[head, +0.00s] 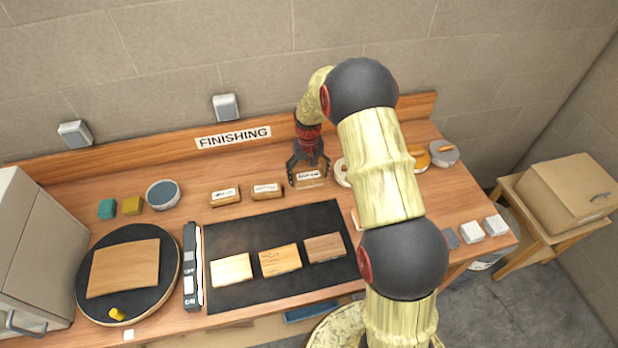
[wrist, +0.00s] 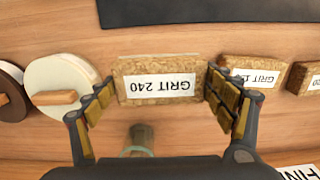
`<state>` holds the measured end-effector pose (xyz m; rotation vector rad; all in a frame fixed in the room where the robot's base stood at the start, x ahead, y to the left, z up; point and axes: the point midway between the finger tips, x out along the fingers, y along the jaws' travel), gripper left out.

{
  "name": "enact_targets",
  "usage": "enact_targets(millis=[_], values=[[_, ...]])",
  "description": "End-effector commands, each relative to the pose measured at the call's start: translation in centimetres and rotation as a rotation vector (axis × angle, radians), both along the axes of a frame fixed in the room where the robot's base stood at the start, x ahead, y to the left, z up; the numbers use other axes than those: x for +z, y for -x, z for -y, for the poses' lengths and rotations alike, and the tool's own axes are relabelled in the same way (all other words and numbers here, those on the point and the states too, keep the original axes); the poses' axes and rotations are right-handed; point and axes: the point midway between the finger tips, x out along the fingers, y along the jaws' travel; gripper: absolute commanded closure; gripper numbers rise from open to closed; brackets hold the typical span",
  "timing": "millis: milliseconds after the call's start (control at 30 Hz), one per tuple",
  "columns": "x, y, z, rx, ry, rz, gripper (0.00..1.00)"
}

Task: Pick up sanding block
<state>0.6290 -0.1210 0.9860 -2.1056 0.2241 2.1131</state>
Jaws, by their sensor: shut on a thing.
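A cork sanding block (wrist: 160,82) with a white label reading "GRIT 240" sits between the fingers of my gripper (wrist: 163,100) in the wrist view. The label appears upside down there. My gripper is shut on the block across its two ends. In the head view my gripper (head: 309,179) points down near the back of the bench, with the labelled block (head: 311,181) between its fingers. I cannot tell whether the block touches the bench. Two similar labelled blocks stand to its left in the head view, the nearer one (head: 267,192) and a farther one (head: 225,197).
A pale round disc (wrist: 62,84) lies close beside my gripper. A black mat (head: 233,238) with several wood samples covers the bench middle. A back board (head: 160,154) with a "FINISHING" sign runs behind. A turntable (head: 84,294) and bowl (head: 163,195) are at left.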

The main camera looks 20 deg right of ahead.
Motion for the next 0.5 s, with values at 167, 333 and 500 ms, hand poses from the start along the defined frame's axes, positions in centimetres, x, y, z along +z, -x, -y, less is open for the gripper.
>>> enact_targets(millis=[167,333,500], values=[[3.9,2.4,-1.7,0.002,0.001,0.006,0.43],[5.4,5.3,-3.6,0.002,0.001,0.004,0.43],[6.6,7.7,-5.2,0.002,0.001,0.004,0.43]])
